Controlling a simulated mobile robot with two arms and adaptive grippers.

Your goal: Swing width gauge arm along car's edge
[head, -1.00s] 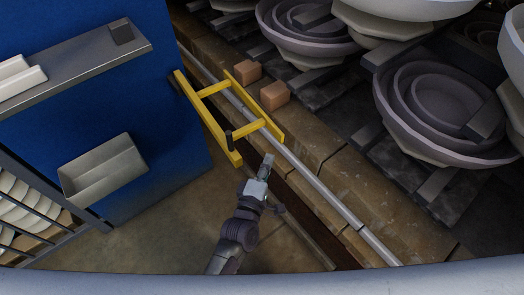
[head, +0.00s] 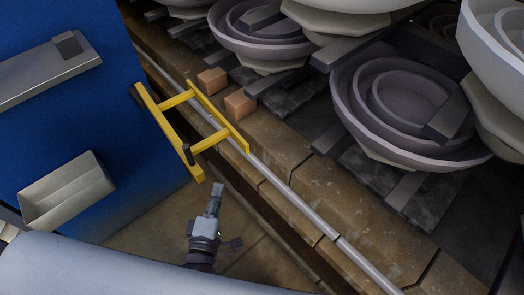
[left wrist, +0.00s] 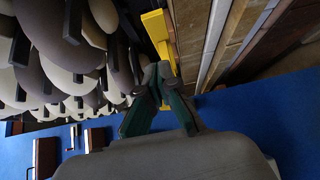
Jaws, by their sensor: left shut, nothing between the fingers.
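The width gauge arm (head: 222,121) is a yellow ladder-like frame. My left gripper (head: 217,188) is shut and empty, just below and right of the frame's lower end in the head view. In the left wrist view the closed fingers (left wrist: 157,78) overlap the yellow frame (left wrist: 157,28); I cannot tell whether they touch it. My right gripper is not in view.
Stacks of grey and white insulators (head: 400,100) stand on the car behind its brick edge. Two small orange blocks (head: 240,104) lie near the frame. A metal rail (head: 305,209) runs along the edge. The blue cabinet (head: 115,130) carries a grey tray (head: 68,190).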

